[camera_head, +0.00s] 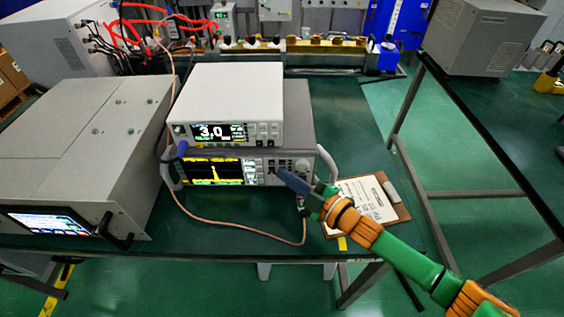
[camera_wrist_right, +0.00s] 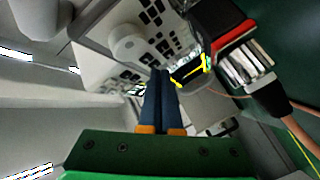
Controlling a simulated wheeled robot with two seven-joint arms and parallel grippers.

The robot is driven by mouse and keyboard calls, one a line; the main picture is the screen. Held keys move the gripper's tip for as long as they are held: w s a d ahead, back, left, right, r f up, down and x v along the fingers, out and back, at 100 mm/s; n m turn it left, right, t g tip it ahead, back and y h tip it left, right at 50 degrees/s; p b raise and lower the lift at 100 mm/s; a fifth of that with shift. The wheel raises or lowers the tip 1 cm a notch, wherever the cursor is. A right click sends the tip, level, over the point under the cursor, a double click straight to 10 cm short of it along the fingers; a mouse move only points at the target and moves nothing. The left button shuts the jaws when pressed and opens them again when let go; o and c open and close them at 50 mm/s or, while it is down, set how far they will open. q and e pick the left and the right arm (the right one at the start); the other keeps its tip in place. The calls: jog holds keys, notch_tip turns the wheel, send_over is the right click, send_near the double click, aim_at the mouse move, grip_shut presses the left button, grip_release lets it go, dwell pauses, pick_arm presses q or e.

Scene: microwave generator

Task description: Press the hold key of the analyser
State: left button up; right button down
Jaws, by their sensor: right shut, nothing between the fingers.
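The analyser (camera_head: 225,171) is the lower instrument of a stack on the green table, with a yellow trace on its dark screen (camera_head: 213,172). Its keys and round knob are at the right of its front. My right gripper (camera_head: 282,173) is in front of that key area, its dark blue fingers shut and empty. In the right wrist view the fingertips (camera_wrist_right: 162,74) point at the panel, near several dark keys (camera_wrist_right: 152,14) and the knob (camera_wrist_right: 128,42). The hold key's label cannot be read, and I cannot tell whether the tips touch a key. My left gripper is out of view.
A meter (camera_head: 226,104) reading 3.0 sits on the analyser. A large grey unit (camera_head: 85,140) stands at the left. A copper-coloured cable (camera_head: 235,226) loops in front. A clipboard (camera_head: 368,200) lies at the right. A dark connector block (camera_wrist_right: 222,25) is close beside the fingers.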

dwell(0.3)
jog(key=shift+w, duration=0.4)
jog(key=shift+w+b, duration=0.35)
jog(key=shift+b, duration=0.15)
dwell(0.3)
dwell(0.3)
jog(key=shift+s+p, duration=0.55)
jog(key=shift+s, duration=0.25)
jog(key=s+p, duration=0.3)
jog(key=s, duration=0.2)
